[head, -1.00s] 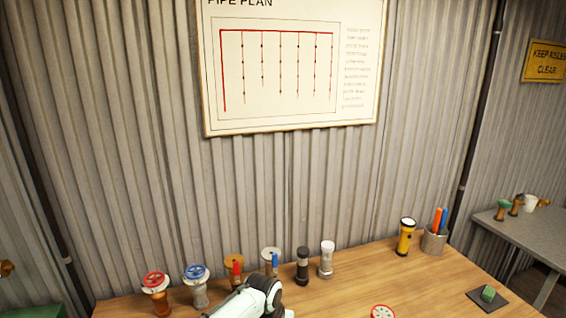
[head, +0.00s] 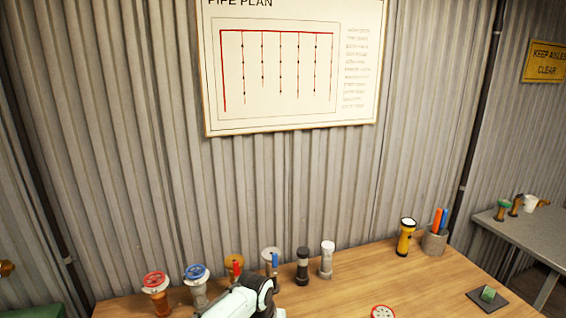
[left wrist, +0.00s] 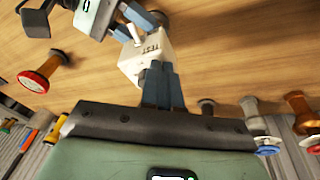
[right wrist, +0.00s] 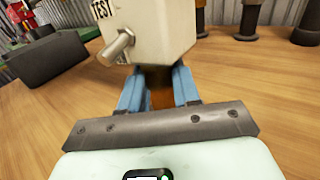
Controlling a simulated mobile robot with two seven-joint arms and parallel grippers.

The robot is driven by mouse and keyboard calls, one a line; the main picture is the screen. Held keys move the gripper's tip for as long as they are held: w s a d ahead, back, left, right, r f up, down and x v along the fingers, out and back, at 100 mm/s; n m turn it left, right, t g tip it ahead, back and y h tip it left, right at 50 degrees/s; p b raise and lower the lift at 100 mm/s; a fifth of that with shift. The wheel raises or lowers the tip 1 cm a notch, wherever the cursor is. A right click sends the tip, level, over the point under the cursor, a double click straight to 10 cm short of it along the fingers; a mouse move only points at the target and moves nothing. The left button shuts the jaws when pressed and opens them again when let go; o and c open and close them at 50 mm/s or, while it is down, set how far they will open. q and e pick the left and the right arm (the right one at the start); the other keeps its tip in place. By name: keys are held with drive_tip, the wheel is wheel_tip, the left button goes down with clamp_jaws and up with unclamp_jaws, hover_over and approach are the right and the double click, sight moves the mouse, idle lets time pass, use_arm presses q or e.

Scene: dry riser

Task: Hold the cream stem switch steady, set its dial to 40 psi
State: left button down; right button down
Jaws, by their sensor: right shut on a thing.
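The cream stem switch (left wrist: 140,62) is a pale box with a TEST label, just past my left fingertips in the left wrist view. It also fills the top of the right wrist view (right wrist: 160,30), with a grey lever on its side. My right gripper (right wrist: 158,80) is shut on the brown stem below the box. My left gripper (left wrist: 160,68) has its fingers together at the box; I cannot tell whether they touch it. No dial scale is readable. The switch and both grippers are out of the head view.
On the wooden bench (head: 350,285) stand a red-wheel valve (head: 155,290), a blue-wheel valve (head: 197,285), two lever valves and two small cylinders. A yellow torch (head: 405,237) and pen cup (head: 434,240) stand right. A green piece lies on a dark mat (head: 490,305).

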use_arm(q)
drive_tip(key=shift+a, duration=0.1)
drive_tip(key=w+v, duration=0.1)
drive_tip(key=v, duration=0.5)
idle(0.4)
drive_tip(key=shift+s+d+r, duration=0.1)
drive_tip(key=shift+d, duration=0.1)
drive_tip(key=shift+s+d+f, duration=0.1)
drive_tip(key=shift+d+f, duration=0.35)
drive_tip(key=shift+f, duration=0.55)
drive_tip(key=shift+s+d+f, duration=0.1)
drive_tip(key=shift+d+f, duration=0.4)
drive_tip(key=shift+f, duration=0.5)
drive_tip(key=shift+s+d+f, duration=0.1)
drive_tip(key=shift+d+f, duration=0.35)
drive_tip(key=shift+f, duration=0.75)
drive_tip(key=shift+w, duration=0.1)
